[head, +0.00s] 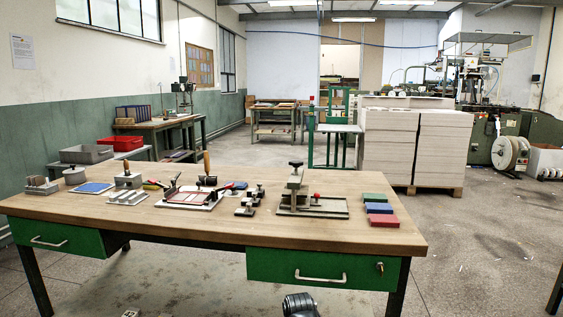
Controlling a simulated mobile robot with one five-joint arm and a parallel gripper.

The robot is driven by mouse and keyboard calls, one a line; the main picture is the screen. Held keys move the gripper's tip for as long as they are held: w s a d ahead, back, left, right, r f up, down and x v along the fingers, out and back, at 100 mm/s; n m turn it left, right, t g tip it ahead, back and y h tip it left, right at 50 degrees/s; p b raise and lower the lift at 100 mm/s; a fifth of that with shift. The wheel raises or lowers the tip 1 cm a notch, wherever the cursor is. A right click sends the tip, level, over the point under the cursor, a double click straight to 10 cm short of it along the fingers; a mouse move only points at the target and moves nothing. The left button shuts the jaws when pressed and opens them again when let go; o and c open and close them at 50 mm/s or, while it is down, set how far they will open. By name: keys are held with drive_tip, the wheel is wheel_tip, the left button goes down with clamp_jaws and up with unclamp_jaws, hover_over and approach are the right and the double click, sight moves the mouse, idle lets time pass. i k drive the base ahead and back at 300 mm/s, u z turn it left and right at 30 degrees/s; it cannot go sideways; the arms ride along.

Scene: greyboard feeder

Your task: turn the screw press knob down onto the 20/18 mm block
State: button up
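A small press-like fixture (294,188) stands on the wooden workbench (215,226), right of its middle. A black knob (296,164) sits on top of its upright grey-beige body, above a flat metal base. A small red knob (316,197) stands on that base, to the right. At this size I cannot make out a 20/18 mm block or whether anything lies under the screw. A dark rounded part, seemingly of my arm, shows at the bottom edge, well below the bench top and apart from the fixture. No gripper fingers are visible.
Small black-knobbed pieces (247,203) stand left of the fixture. Green, blue and red blocks (379,208) lie to its right. A clamp frame (190,198) and other tools fill the bench's left. The front strip is bare. Green drawers (322,270) face me.

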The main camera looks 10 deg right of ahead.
sight(296, 163)
drive_tip(key=u, duration=2.9)
drive_tip(key=i, duration=0.55)
drive_tip(key=z, duration=2.2)
